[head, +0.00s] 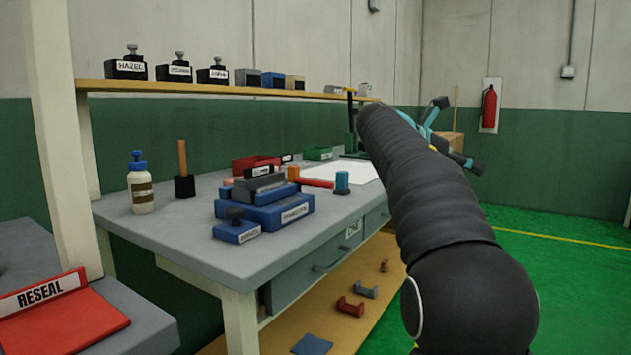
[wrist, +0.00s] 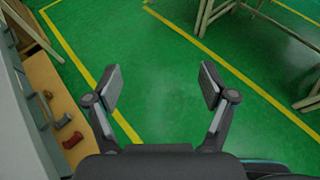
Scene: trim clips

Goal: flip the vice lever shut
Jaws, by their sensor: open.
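A dark green device (head: 351,143), which looks like the vice, stands at the far end of the grey workbench. A dark upright bar with a yellow tip (head: 350,105) rises from it and looks like its lever. My arm covers the right side of the device, so its jaws cannot be made out. My gripper (head: 458,135) is beyond the bench's right side, apart from the vice. In the wrist view my gripper (wrist: 160,86) is open and empty, its two fingers wide apart above green floor. The vice does not show there.
The workbench (head: 180,232) holds blue blocks (head: 265,212), a white bottle (head: 141,185), a red bin (head: 254,165) and a white sheet (head: 345,172). A shelf (head: 215,88) with labelled blocks runs behind. The green floor (head: 560,270) on the right is clear.

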